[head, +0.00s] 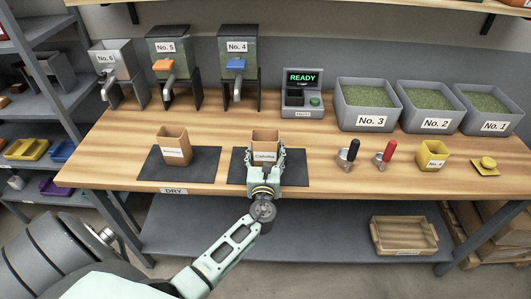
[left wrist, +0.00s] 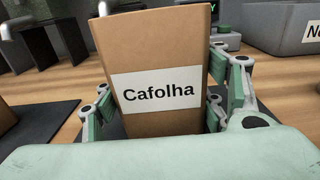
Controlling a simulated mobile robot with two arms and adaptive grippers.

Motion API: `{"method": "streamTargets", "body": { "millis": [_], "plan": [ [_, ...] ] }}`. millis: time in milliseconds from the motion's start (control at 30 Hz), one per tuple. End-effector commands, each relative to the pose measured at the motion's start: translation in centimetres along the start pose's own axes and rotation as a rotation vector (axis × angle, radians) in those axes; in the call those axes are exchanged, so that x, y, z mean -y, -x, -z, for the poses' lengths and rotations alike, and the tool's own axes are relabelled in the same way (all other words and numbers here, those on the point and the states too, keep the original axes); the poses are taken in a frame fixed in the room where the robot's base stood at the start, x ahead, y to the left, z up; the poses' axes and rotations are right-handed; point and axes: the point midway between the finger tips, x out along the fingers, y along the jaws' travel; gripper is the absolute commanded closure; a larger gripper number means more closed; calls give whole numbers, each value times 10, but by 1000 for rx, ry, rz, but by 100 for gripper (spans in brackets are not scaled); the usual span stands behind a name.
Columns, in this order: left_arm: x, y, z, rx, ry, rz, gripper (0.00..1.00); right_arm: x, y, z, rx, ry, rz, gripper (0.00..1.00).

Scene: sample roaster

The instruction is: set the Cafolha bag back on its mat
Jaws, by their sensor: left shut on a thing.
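The Cafolha bag (head: 265,138) is a brown open-topped paper bag with a white label. It stands upright at the right-hand dark mat (head: 297,170) on the wooden bench. My left gripper (head: 265,160) is shut on the bag, with a finger on each side of it. In the left wrist view the bag (left wrist: 155,50) fills the middle, its label facing me, between the fingers. The bag's base is hidden behind my gripper, so I cannot tell whether it touches the mat. My right gripper is not in view.
Another brown bag (head: 174,146) stands on the left dark mat (head: 203,165). A scale reading READY (head: 302,92) and dispensers No. 4 (head: 237,60), No. 5 (head: 175,62) are behind. Two scoops (head: 384,154) and a yellow cup (head: 433,157) stand to the right.

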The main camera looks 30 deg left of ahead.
Motion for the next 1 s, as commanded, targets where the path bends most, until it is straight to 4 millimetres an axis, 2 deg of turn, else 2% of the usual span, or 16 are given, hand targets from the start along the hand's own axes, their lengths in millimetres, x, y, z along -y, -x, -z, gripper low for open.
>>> {"method": "streamTargets", "body": {
  "millis": [233, 267, 433, 833, 1000],
  "plan": [
    [0, 0, 3, 1, 0, 0, 65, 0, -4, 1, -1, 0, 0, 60],
    [0, 0, 2, 0, 0, 0, 32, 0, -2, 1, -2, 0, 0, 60],
    [0, 0, 2, 0, 0, 1, 17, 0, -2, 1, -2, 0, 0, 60],
    [0, 0, -2, 0, 1, 0, 15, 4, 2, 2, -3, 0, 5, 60],
    [1, 23, 2, -3, 0, 3, 15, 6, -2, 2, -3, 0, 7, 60]
  ]
}}
